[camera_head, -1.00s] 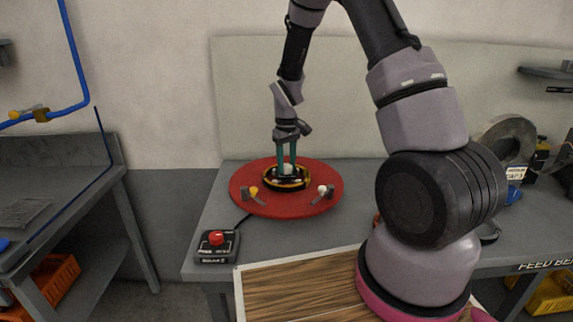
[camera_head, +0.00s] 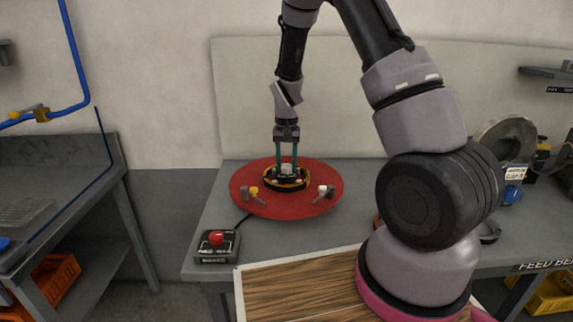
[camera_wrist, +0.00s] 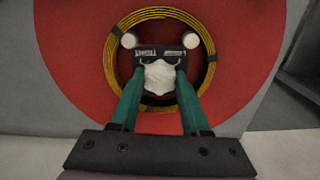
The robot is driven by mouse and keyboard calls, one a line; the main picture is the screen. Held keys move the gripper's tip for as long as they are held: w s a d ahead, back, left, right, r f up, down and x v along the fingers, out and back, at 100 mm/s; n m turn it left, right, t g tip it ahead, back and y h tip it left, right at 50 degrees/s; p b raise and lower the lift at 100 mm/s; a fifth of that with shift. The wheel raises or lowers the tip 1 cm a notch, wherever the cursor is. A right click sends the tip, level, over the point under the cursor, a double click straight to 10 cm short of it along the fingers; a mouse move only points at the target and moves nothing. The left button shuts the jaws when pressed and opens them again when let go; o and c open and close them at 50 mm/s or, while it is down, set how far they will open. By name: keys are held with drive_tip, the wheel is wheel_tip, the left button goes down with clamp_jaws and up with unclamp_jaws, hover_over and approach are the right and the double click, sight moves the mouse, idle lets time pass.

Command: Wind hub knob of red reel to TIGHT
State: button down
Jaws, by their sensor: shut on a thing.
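The red reel (camera_head: 285,208) lies flat on the grey bench, with a copper coil (camera_wrist: 204,107) ringed around its hub. The pale hub knob (camera_wrist: 159,79) is at the hub's middle. My gripper (camera_head: 287,166) points down over the hub. In the wrist view its two teal fingers (camera_wrist: 160,84) are shut on the knob, one on each side. A dark plate with small lettering (camera_wrist: 146,51) shows just beyond the knob; I cannot read which mark the knob points at.
A box with a red button (camera_head: 217,239) sits at the bench's front left corner. Small posts with a yellow cap (camera_head: 253,191) and a white cap (camera_head: 322,189) stand on the reel. A metal spool (camera_head: 507,143) stands on the right.

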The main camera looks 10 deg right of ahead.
sight(287, 166)
idle(0.3)
drive_tip(key=shift+c, duration=1.9)
unclamp_jaws()
drive_tip(key=shift+r, duration=0.1)
wheel_tip(287, 166, up, 11)
drive_tip(key=shift+f, duration=0.2)
drive_tip(key=shift+r, duration=0.1)
